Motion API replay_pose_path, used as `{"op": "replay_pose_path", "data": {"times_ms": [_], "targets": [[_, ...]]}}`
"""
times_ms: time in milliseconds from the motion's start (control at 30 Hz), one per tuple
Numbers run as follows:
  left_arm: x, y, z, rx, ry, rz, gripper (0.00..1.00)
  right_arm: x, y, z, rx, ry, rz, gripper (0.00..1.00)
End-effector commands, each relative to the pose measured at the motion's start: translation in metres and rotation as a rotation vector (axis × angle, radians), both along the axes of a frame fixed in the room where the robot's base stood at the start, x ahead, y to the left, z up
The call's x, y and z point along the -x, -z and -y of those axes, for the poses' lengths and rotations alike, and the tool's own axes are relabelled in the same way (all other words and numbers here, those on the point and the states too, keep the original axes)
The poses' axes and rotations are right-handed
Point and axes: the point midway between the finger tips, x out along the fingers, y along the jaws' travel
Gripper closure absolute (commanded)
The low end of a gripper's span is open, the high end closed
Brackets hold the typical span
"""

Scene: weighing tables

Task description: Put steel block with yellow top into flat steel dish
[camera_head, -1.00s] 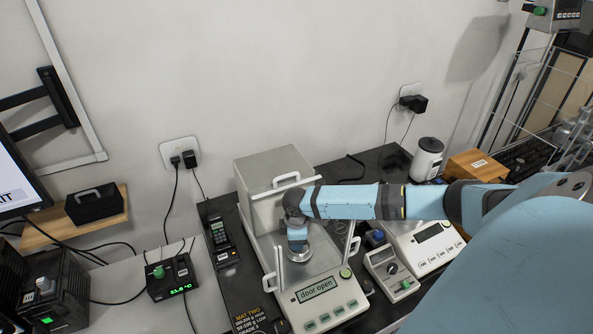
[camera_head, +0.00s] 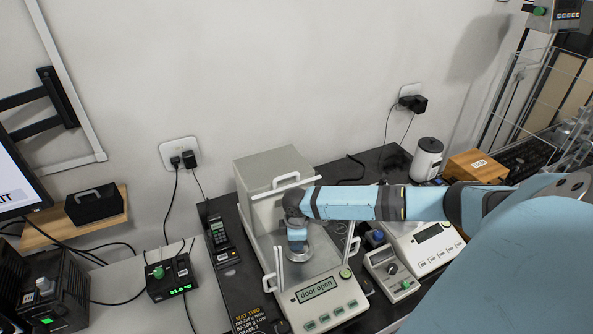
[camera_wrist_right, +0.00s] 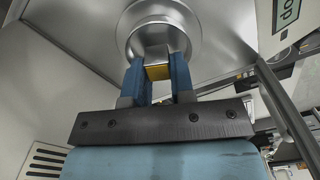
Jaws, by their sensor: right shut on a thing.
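The steel block with yellow top (camera_wrist_right: 158,73) is between the blue fingers of my right gripper (camera_wrist_right: 157,66), which is shut on it. The block is over the near part of a round, shiny steel dish (camera_wrist_right: 140,14) in the right wrist view. I cannot tell whether the block touches the dish. In the head view my right gripper (camera_head: 297,243) points down inside the open balance, and the dish (camera_head: 307,258) shows partly below it. The block is hidden there by the gripper. My left gripper is not in view.
The balance (camera_head: 283,167) has a display reading "door open", with posts and glass close around my wrist. A second balance (camera_head: 432,250) and a grey weight holder (camera_head: 389,272) stand to the right. A handset (camera_head: 219,236) lies to the left.

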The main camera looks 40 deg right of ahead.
Motion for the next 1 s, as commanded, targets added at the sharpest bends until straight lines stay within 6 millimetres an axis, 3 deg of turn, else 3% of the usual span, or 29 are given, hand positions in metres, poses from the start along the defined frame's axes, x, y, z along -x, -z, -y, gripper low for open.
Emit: {"op": "replay_pose_path", "data": {"times_ms": [133, 167, 300, 667, 1000], "targets": [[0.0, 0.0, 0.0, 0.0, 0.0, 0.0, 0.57, 0.0, 0.004, 0.0, -0.001, 0.0, -0.001, 1.0], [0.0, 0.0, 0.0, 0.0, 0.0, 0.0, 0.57, 0.0, 0.004, 0.0, 0.0, 0.0, 0.0, 0.75], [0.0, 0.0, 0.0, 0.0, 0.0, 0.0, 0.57, 0.0, 0.004, 0.0, 0.0, 0.0, 0.0, 0.47], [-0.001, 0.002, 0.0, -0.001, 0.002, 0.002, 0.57, 0.0, -0.006, 0.0, 0.0, -0.001, 0.001, 0.47], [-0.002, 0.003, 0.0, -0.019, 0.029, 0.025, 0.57, 0.0, -0.077, 0.001, 0.002, -0.002, 0.004, 0.47]]}}
